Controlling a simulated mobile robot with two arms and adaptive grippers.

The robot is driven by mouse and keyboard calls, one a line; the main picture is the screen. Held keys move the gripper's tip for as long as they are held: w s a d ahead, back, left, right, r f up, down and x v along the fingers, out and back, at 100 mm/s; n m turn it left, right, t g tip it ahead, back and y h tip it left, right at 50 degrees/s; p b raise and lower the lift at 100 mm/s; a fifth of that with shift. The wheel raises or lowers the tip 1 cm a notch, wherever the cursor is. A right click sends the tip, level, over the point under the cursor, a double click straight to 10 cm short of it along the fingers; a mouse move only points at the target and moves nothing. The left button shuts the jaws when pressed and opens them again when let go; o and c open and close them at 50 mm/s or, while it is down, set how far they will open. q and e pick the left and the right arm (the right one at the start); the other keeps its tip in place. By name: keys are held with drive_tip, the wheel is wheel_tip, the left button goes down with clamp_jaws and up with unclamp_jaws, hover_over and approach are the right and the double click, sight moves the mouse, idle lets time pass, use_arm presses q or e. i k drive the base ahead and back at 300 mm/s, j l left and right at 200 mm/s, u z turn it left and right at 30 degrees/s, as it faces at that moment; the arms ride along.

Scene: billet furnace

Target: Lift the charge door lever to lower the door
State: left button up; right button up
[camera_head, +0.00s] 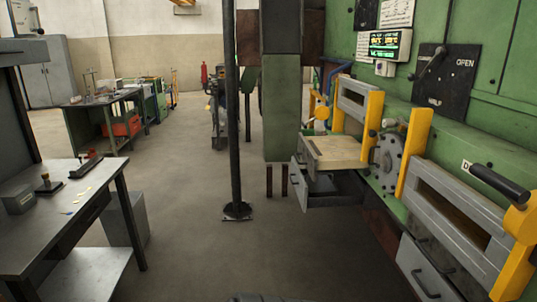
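A lever (432,62) sits on a black plate marked "OPEN" on the green furnace wall at upper right. It slants up to the right. A thick black handle (500,183) on a yellow arm (522,222) sticks out at the right edge, beside a partly hidden "D" label. I cannot tell which of the two is the charge door lever. A grey door-like frame (452,222) with a dark slot stands between yellow uprights at lower right. A smaller grey frame (357,101) stands farther back. Neither of my grippers is in view.
A pulled-out drawer (335,188) juts from the furnace front. A dark upright pole (234,130) stands on the floor ahead. A grey workbench (50,220) is at left.

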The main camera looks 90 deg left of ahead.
sight(321, 112)
drive_tip(key=u, duration=2.45)
drive_tip(key=i+j+z, duration=0.1)
drive_tip(key=i+z, duration=0.3)
drive_tip(key=i+j+z, duration=0.2)
drive_tip(key=z, duration=0.2)
